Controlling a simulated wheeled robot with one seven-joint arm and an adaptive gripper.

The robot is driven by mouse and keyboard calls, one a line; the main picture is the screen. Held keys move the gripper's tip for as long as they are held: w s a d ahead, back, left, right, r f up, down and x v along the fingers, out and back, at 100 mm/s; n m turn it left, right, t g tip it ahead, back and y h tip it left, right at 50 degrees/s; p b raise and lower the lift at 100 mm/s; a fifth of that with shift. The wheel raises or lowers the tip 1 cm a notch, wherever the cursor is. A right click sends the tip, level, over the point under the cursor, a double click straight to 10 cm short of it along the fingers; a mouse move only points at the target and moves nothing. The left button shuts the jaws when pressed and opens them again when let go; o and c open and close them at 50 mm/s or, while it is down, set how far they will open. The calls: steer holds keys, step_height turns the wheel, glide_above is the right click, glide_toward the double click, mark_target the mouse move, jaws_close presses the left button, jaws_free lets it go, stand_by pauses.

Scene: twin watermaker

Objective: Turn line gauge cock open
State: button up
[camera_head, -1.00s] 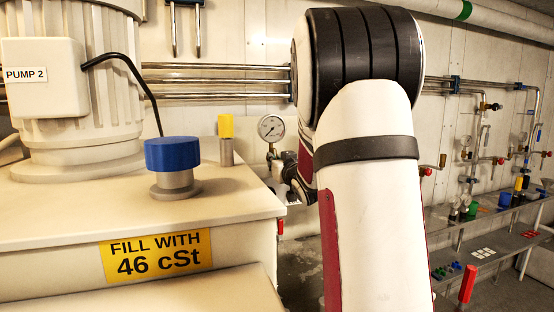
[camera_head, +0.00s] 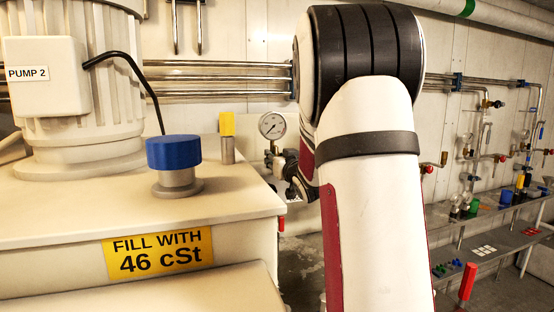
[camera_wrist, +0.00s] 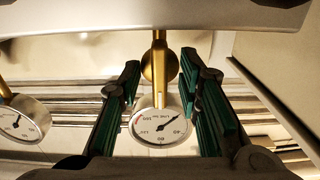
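The line gauge (camera_head: 272,126), a round white dial, stands behind the tank's right corner in the head view. In the wrist view its dial (camera_wrist: 160,128) appears upside down between my fingers. A brass stem with a rounded body (camera_wrist: 159,66), apparently the gauge cock, rises from the dial there. My gripper (camera_wrist: 160,70) is open, with one green-padded finger on each side of the brass part and visible gaps on both sides. In the head view my gripper (camera_head: 297,180) is small, dark and partly hidden by my arm. The cock's handle position is unclear.
A second gauge (camera_wrist: 22,120) is at the left of the wrist view. The tank (camera_head: 90,215), with a blue cap (camera_head: 173,152) and yellow-topped fitting (camera_head: 227,138), fills the left of the head view. Shelves (camera_head: 480,215) with small items stand at right.

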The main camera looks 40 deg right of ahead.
steer(key=shift+s, duration=0.1)
steer(key=v, duration=1.2)
stand_by(0.4)
